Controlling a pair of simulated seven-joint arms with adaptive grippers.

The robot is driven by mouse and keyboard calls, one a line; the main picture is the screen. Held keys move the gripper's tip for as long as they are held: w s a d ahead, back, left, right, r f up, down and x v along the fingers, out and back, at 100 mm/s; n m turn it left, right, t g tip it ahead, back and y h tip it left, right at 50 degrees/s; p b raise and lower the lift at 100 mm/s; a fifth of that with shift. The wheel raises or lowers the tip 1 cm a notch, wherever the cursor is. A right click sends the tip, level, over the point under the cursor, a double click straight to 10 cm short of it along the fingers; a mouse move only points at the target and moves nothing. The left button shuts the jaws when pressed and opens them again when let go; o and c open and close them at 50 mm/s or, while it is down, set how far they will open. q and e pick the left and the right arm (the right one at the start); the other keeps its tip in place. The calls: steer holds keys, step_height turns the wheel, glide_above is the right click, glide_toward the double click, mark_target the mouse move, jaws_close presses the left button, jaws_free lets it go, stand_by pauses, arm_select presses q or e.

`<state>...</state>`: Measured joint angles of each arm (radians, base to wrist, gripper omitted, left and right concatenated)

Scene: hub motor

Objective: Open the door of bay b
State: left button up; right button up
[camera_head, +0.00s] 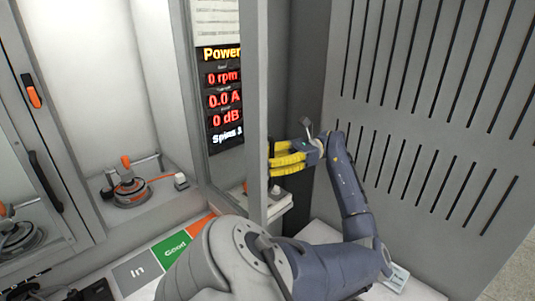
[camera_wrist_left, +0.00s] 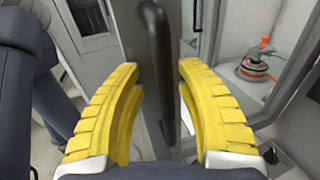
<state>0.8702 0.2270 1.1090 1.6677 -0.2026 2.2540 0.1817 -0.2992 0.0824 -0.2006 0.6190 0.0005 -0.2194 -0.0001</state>
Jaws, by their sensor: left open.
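A tall grey door frame (camera_head: 256,100) stands nearly edge-on in the middle of the head view, turned out from the cabinet. My left gripper (camera_head: 288,160) is at its right side, with yellow fingers toward it. In the left wrist view the fingers of my left gripper (camera_wrist_left: 160,110) are spread apart. A black vertical bar handle (camera_wrist_left: 160,65) on the grey frame lies between them, with gaps on both sides. A bay (camera_head: 145,185) with an orange-and-grey fixture (camera_head: 131,187) shows open to the left. No bay letter is readable. My right gripper is not in view.
A display panel (camera_head: 224,90) reads "Power" and "0 rpm". A door with a black handle (camera_head: 45,180) is at the far left. Green "Good" (camera_head: 173,248) and grey "In" (camera_head: 137,270) areas lie in front. A slotted grey panel (camera_head: 435,110) stands close right of my left arm.

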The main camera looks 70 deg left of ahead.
arm_select(q)
step_height(320, 180, up, 10)
stand_by(0.6)
steer(key=shift+w, duration=0.1)
